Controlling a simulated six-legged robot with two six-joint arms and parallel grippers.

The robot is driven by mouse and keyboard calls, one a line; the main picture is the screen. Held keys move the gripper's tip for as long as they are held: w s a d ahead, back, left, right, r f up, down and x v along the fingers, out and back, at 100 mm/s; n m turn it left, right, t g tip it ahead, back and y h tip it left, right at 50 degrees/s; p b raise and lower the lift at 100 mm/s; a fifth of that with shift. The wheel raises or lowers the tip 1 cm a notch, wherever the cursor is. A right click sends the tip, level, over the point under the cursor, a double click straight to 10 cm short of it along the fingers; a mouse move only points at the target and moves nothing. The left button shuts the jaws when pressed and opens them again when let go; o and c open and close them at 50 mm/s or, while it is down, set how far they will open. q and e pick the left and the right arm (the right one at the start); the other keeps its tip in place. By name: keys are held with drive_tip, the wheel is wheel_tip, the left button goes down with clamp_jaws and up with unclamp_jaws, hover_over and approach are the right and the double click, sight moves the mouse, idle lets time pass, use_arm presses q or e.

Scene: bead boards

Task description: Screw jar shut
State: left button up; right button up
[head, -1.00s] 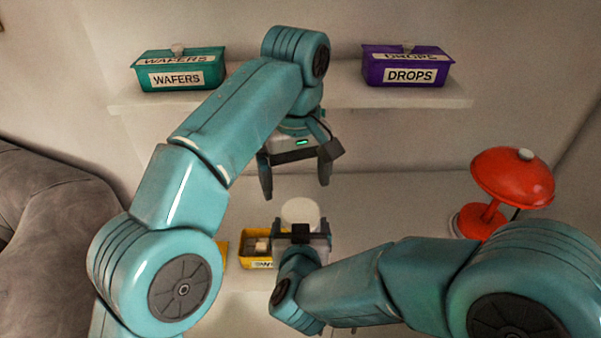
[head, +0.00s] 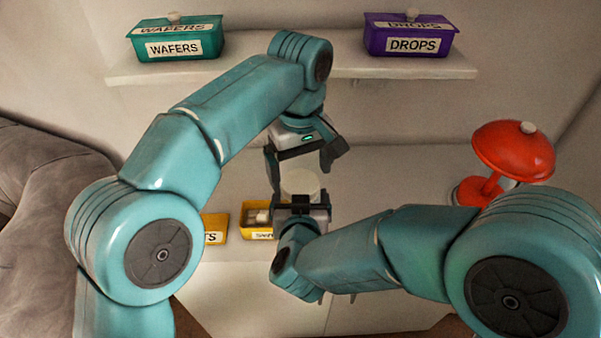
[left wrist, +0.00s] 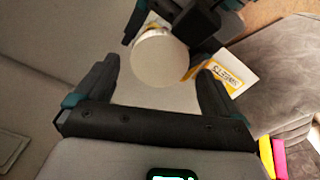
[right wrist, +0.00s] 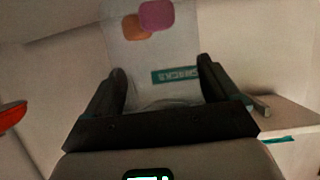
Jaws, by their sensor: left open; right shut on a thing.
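My right gripper (head: 302,207) is shut on the jar, a clear body with a teal label (right wrist: 175,75) between its fingers in the right wrist view. A round cream lid (head: 300,183) is on top of it; the lid also shows face-on in the left wrist view (left wrist: 160,62). I cannot tell how tightly the lid sits. My left gripper (head: 301,177) is open above the lid, pointing down. In the left wrist view its fingertips (left wrist: 160,69) stand either side of the lid with gaps.
A teal WAFERS box (head: 175,47) and a purple DROPS box (head: 410,45) stand on the shelf (head: 300,68). Yellow trays (head: 258,235) (head: 215,237) lie left of the jar. A red lamp (head: 513,150) stands at the right. A grey sofa (head: 45,190) is at the left.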

use_arm(q)
drive_tip(key=shift+f, duration=1.25)
drive_tip(key=c, duration=1.1)
drive_tip(key=m, duration=0.4)
drive_tip(key=shift+m, duration=0.4)
drive_tip(key=m, duration=0.6)
drive_tip(key=o, duration=1.2)
